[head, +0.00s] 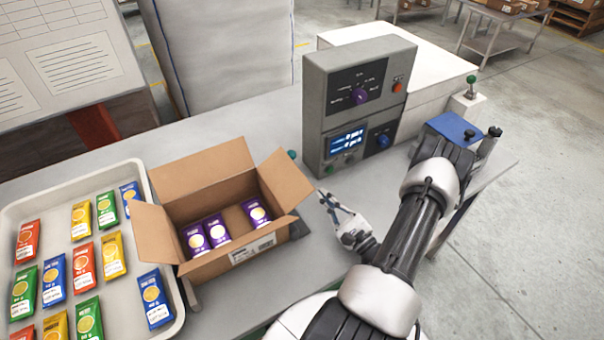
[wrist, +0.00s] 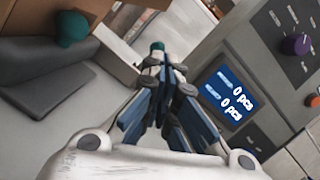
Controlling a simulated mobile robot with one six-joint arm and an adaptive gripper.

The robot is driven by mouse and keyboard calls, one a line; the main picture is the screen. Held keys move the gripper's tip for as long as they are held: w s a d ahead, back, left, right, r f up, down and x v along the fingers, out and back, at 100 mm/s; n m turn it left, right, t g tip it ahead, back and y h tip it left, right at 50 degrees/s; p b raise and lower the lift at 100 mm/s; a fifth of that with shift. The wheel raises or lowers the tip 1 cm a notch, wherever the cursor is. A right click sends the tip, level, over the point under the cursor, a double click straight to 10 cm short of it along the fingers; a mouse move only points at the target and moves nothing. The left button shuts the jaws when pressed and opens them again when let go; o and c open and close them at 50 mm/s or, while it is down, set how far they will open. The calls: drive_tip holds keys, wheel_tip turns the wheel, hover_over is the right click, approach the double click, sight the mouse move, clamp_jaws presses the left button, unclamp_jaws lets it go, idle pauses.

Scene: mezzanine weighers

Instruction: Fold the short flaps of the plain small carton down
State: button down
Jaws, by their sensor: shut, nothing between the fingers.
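The plain small carton (head: 216,265) stands open on the bench in the head view, with three purple packets (head: 217,230) visible inside. Its left short flap (head: 157,234) and right short flap (head: 285,181) both stand up and lean outward. The long back flap (head: 202,170) is also raised. I cannot clearly make out a front flap. My gripper (head: 326,197) is shut and empty, just right of the right short flap and apart from it.
A grey weigher (head: 340,100) with a lit display stands behind and right of the carton, close to my gripper. A tray (head: 110,182) of several coloured packets lies left of the carton. A green knob (head: 292,154) is by the carton's back right. Bare bench lies in front of the weigher.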

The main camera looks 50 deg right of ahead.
sight(284, 178)
drive_tip(key=w+r, duration=0.5)
drive_tip(key=w, duration=0.2)
drive_tip(key=shift+w+a+b, duration=0.3)
drive_tip(key=shift+a+b, duration=0.05)
drive_tip(key=shift+b, duration=0.1)
drive_tip(key=shift+d, duration=0.1)
